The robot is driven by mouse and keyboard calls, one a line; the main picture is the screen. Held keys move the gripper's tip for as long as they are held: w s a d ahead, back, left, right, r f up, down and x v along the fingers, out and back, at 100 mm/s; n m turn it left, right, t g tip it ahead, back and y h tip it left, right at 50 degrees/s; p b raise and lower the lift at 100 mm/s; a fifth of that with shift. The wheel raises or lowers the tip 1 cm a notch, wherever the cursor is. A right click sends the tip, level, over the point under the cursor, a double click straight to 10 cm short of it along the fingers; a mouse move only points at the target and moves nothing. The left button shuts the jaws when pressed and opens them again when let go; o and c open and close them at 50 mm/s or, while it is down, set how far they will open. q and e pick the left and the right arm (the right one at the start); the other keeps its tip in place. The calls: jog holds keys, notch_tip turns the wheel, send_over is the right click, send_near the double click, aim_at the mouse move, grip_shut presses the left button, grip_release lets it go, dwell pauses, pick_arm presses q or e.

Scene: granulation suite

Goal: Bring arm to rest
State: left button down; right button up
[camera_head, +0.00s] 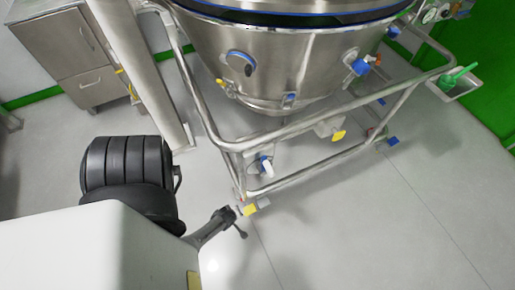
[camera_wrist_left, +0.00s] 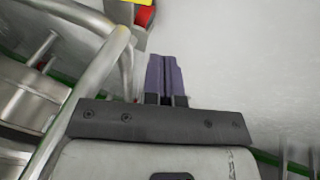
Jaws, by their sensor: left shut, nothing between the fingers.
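My left gripper (camera_wrist_left: 166,78) shows in the left wrist view as two dark purple fingers side by side, touching and empty. They point up the picture from the dark mounting plate, over pale floor. Beyond the fingertips is a part with red and yellow surfaces (camera_wrist_left: 145,14). In the head view my left arm comes in at the lower left, as a white link and a black ribbed joint. A dark jointed piece extends from behind the white link towards the cart's near corner; I cannot make out the fingers there. My right gripper is in neither view.
A large steel vessel (camera_head: 290,65) stands in a tubular cart frame (camera_head: 312,170). A yellow-marked foot (camera_head: 250,209) is at its near corner. A steel cabinet (camera_head: 72,52) stands at upper left. A tray with a green item (camera_head: 456,78) is at right. The lower-right floor is clear.

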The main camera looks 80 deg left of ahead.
pick_arm(q)
jog(key=shift+r, duration=0.1)
jog(key=w+r+m+t, duration=0.1)
jog(key=w+r+m, duration=1)
jog(key=r, duration=0.5)
jog(key=w+d+r+m+h, duration=0.2)
jog(key=d+r+m, duration=0.4)
jog(key=d+r, duration=0.3)
jog(key=s+d+r+m+h, duration=0.1)
jog(key=s+d+r+m, duration=0.15)
jog(key=r, duration=0.25)
jog(key=s+d+r+m+h, duration=0.1)
jog(key=s+d+r+m, duration=0.1)
jog(key=d+r+m, duration=0.25)
notch_tip(320, 180, up, 57)
jog(key=n+p, duration=0.1)
jog(key=p, duration=5.5)
jog(key=shift+w+a, duration=0.2)
jog(key=shift+a, duration=0.2)
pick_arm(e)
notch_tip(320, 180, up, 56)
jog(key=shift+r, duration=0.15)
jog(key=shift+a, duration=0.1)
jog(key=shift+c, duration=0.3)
